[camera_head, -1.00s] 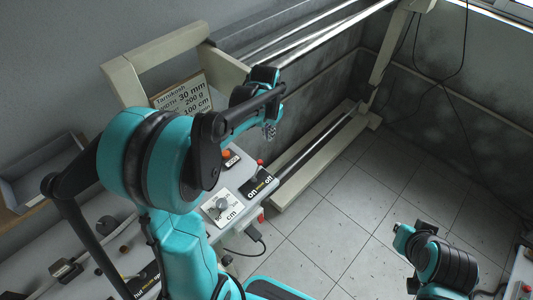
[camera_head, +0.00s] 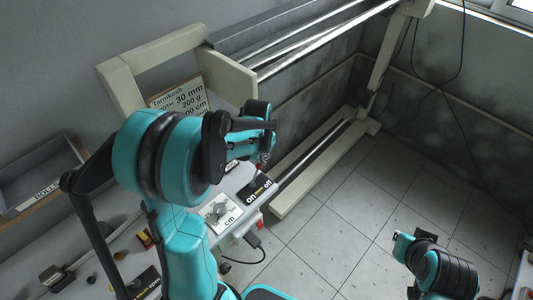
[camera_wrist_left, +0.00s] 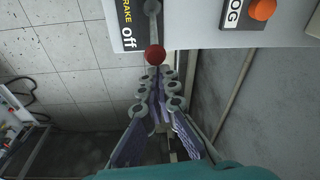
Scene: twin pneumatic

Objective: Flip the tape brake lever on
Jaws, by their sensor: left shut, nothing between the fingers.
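The tape brake lever is a grey rod with a red ball knob (camera_wrist_left: 155,54) in the left wrist view. Its rod lies beside the black label plate (camera_wrist_left: 130,25) reading "BRAKE off", with the knob near the "off" end. In the head view the plate (camera_head: 257,190) shows "on" and "off", and the knob is mostly hidden by my gripper. My left gripper (camera_wrist_left: 160,76) is shut and empty, its tips just below the knob in the wrist view; contact cannot be told. It shows in the head view (camera_head: 264,156) over the lever.
An orange button (camera_wrist_left: 262,9) sits beside the lever on the panel. A dial plate (camera_head: 221,213) lies left of the brake plate, with a black cable plug (camera_head: 253,240) below. A beige frame (camera_head: 235,75) with rails stands behind.

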